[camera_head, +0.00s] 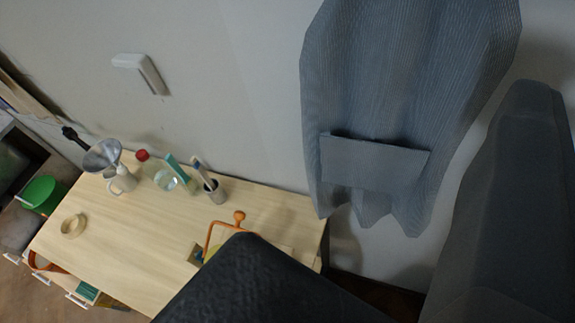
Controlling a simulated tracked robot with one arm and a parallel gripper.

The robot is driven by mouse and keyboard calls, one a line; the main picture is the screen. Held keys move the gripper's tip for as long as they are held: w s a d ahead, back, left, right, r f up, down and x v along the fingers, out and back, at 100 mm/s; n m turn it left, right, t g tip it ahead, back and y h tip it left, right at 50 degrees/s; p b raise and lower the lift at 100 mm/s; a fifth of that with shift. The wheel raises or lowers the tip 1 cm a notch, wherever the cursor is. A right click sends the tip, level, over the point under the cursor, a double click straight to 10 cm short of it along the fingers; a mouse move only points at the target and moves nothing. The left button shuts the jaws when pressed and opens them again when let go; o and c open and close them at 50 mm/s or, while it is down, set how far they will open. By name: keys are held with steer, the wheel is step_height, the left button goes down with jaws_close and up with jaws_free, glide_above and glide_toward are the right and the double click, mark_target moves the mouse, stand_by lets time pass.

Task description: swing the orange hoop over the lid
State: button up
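The orange hoop (208,236) is a thin bent wire with a round orange knob (239,216) at its upper end. It stands up at the right part of the wooden table, left of my gripper's near finger. That finger hides its lower right part. A yellowish patch shows beneath the hoop; I cannot tell whether it is the lid. My gripper (388,165) shows as two large dark fingers, one at bottom centre and one at right. They are wide apart with nothing between them, and the hoop lies outside the gap.
On the table (130,235) stand a cup of brushes (216,192), a glass vessel (166,180), a white mug (122,180) by a grey funnel (103,156) and a tan ring (73,225). A blue-grey apron (375,100) hangs on the wall. The table's middle is clear.

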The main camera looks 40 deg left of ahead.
steer(key=shift+w+a, duration=0.2)
steer(key=shift+a, duration=0.05)
steer(key=shift+o, duration=0.8)
steer(key=shift+a, duration=0.15)
steer(key=w+a+f+n+g+y+p, duration=0.1)
steer(key=w+a+f+g+p, duration=0.35)
steer(key=a+f, duration=0.6)
steer(key=w+a+f+n+g+y+p, duration=0.1)
steer(key=w+a+f+g+y, duration=0.1)
steer(key=w+a+f+g, duration=0.6)
steer(key=s+a+f+n+g+h+p, duration=0.1)
steer(key=s+a+f+g, duration=0.1)
steer(key=s+a+f, duration=0.4)
steer(key=s+a+f+g+p, duration=0.1)
steer(key=a+f+g, duration=0.1)
steer(key=a+f, duration=0.35)
steer(key=shift+t, duration=0.25)
steer(key=f, duration=0.5)
steer(key=f+p, duration=0.1)
steer(key=f, duration=0.3)
steer(key=s+f, duration=0.1)
steer(key=f, duration=0.4)
steer(key=shift+a+f, duration=0.3)
